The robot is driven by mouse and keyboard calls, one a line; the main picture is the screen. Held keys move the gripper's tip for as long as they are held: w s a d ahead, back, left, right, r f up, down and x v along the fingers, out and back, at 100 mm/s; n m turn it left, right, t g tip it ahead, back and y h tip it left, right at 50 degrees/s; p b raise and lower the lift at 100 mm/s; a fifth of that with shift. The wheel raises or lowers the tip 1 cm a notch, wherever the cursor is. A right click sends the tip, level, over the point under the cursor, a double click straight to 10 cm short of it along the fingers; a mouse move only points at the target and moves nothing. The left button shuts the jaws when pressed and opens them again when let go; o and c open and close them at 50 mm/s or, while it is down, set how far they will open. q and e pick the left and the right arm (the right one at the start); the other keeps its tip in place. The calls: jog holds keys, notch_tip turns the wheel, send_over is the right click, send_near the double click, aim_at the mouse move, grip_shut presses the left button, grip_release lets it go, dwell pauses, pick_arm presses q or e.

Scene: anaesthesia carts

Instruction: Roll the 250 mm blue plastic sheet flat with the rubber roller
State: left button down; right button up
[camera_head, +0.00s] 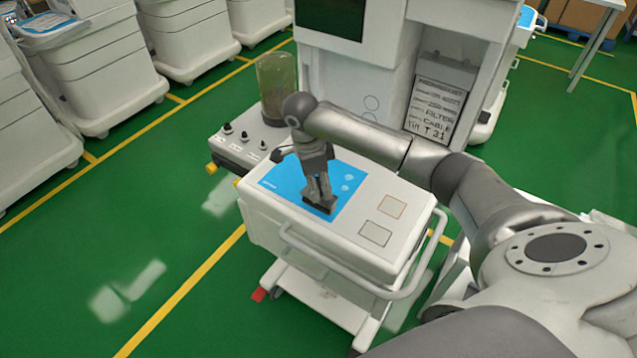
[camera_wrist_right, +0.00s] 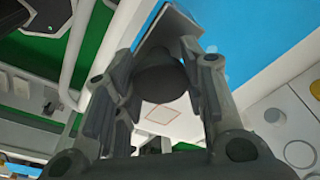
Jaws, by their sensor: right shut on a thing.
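The blue plastic sheet (camera_head: 283,182) lies on the white top of the cart. A few pale round spots show near its right edge, and small white print near its left. It also shows as a blue area in the wrist view (camera_wrist_right: 255,30). My right gripper (camera_head: 319,190) points down over the sheet's front right part and is shut on the rubber roller (camera_head: 318,206), a dark block-like shape at its fingertips. In the wrist view a dark rounded part (camera_wrist_right: 162,82) sits between the fingers. Whether the roller touches the sheet is hard to tell. My left gripper is out of view.
The cart top (camera_head: 340,222) has two outlined squares at right and a rail (camera_head: 340,270) along its front. A clear cylinder (camera_head: 277,88) and a panel with knobs (camera_head: 243,138) stand behind left. A tall white machine is behind. Green floor is open at left.

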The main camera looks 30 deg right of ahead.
jog(key=shift+f+b, duration=0.55)
jog(key=shift+f, duration=0.05)
dwell(0.8)
jog(key=shift+d, duration=0.1)
jog(key=shift+w+d+b, duration=0.25)
jog(key=shift+d+b, duration=0.1)
jog(key=shift+d, duration=0.05)
jog(key=shift+w+d+b, duration=0.3)
jog(key=shift+d+b, duration=0.05)
jog(key=shift+d, duration=0.4)
jog(key=shift+w+d+b, duration=0.3)
jog(key=shift+d+b, duration=0.05)
jog(key=shift+d, duration=0.4)
jog(key=shift+w+d+b, duration=0.3)
jog(key=shift+d+b, duration=0.1)
jog(key=shift+d, duration=0.3)
jog(key=shift+w+d+b, duration=0.25)
jog(key=shift+d+b, duration=0.15)
jog(key=shift+d, duration=0.25)
jog(key=shift+w+d+b, duration=0.35)
jog(key=shift+d+b, duration=0.05)
jog(key=shift+d, duration=0.45)
jog(key=shift+w+d+b, duration=0.3)
jog(key=shift+d+b, duration=0.05)
jog(key=shift+d, duration=0.45)
jog(key=shift+d, duration=0.1)
jog(key=shift+w+d+b, duration=0.35)
jog(key=shift+d+b, duration=0.05)
jog(key=shift+d, duration=0.45)
